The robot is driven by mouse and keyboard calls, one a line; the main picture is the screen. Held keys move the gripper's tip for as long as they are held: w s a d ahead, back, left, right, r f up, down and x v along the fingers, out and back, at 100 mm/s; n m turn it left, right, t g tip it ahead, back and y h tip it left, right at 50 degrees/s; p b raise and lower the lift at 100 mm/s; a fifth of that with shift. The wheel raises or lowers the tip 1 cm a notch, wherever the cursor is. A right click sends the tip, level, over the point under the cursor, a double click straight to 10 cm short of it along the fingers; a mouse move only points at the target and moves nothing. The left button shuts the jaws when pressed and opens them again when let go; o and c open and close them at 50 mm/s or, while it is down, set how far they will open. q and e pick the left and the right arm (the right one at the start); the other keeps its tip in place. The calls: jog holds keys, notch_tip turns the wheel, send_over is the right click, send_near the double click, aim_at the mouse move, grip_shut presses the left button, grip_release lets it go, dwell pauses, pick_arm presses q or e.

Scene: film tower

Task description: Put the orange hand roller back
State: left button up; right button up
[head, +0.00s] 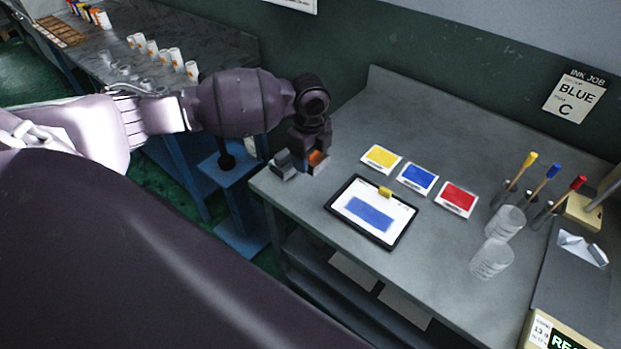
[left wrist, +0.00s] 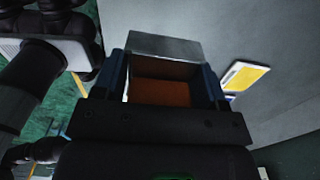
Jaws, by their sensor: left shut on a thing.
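My left gripper (head: 304,157) is over the left end of the grey bench, near its corner. It is shut on the orange hand roller (head: 318,157), which shows as a small orange patch at the fingers. In the left wrist view the orange roller (left wrist: 160,93) lies between the two blue-sided fingers. A plain grey block face (left wrist: 165,45) shows just beyond it; I cannot tell whether it is part of the roller or a holder. The gripper hides most of the roller, and whether it touches the bench is unclear. My right gripper is not in view.
A black-framed tablet (head: 343,211) with a blue patch and a yellow block lies right of the gripper. Yellow (head: 382,158), blue (head: 417,178) and red (head: 457,198) cards lie behind it. Clear cups (head: 491,259) and colour-tipped tools (head: 550,172) stand farther right. A wall rises behind.

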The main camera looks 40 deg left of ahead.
aim_at(310, 188)
pick_arm(q)
jog(key=shift+f, duration=4.25)
jog(key=o, duration=0.9)
jog(key=shift+f, duration=0.1)
jog(key=shift+r, duration=6.15)
jog(key=shift+n+t+h, duration=0.3)
jog(key=shift+n+h, duration=0.2)
jog(key=shift+n, duration=0.3)
jog(key=s+d+f, duration=0.6)
jog(key=d, duration=0.1)
jog(key=shift+s+d+f, duration=0.1)
jog(key=shift+s+f, duration=0.05)
jog(key=shift+s, duration=0.15)
jog(key=s+d+f+n+t+h, duration=0.1)
jog(key=s+d+f+n+t, duration=0.1)
jog(key=s+d+n, duration=0.4)
jog(key=s+a+r+n+t+y, duration=0.1)
jog(key=s+a+n+y, duration=0.1)
jog(key=s+a+n, duration=0.35)
jog(key=s+a+n+y, duration=0.1)
jog(key=s+a+n, duration=0.2)
jog(key=s+n, duration=0.45)
jog(key=w+f+m+t, duration=0.2)
jog(key=w+f+t, duration=0.4)
jog(key=f+t, duration=0.2)
jog(key=shift+f+m+h, duration=0.3)
jog(key=shift+f+m, duration=0.1)
jog(key=shift+f, duration=0.55)
